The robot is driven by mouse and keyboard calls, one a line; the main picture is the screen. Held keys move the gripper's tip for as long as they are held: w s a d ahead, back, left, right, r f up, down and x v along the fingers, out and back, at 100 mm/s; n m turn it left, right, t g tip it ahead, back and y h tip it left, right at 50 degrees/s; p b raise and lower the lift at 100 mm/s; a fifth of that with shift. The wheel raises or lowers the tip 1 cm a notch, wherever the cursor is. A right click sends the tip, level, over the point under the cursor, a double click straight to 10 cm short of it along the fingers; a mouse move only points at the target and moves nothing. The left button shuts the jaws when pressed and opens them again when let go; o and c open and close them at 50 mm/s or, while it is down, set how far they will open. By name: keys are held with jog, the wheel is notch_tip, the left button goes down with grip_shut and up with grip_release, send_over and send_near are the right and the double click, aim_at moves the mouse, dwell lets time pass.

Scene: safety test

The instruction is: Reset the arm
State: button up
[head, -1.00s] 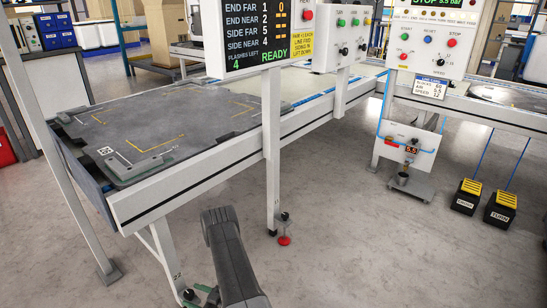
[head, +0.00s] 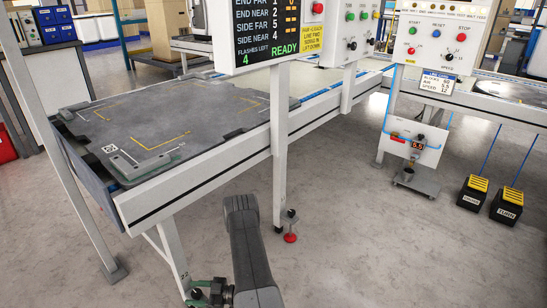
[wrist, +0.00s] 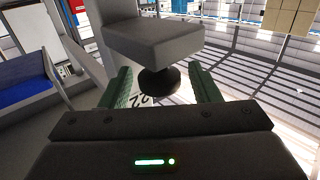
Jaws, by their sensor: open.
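My gripper (wrist: 164,82) is open in the wrist view, its two green fingers spread wide apart. Nothing is visibly held. A pale grey block with a dark round foot (wrist: 160,80) shows beyond and between the fingers; I cannot tell how far away it is or whether anything touches. In the head view my dark grey arm (head: 250,250) reaches down at the bottom centre. My gripper (head: 199,293) shows only partly there, at the bottom edge near the front table leg (head: 172,257), low beneath the line's front rail.
A white-railed line (head: 190,180) with a dark grey plate (head: 165,120) stands ahead. A post (head: 279,170) with a red-based foot (head: 290,238) stands just right of my arm. Control panels (head: 435,45) and two pedals (head: 490,197) are right. Floor (head: 370,250) between is clear.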

jog(key=shift+d+n+g, duration=0.1)
jog(key=shift+n+g, duration=0.4)
jog(key=shift+g, duration=0.3)
jog(key=d+p, duration=0.3)
jog(key=d, duration=1)
jog(key=shift+w+d, duration=0.2)
jog(key=shift+w, duration=0.25)
jog(key=shift+s+d, duration=0.1)
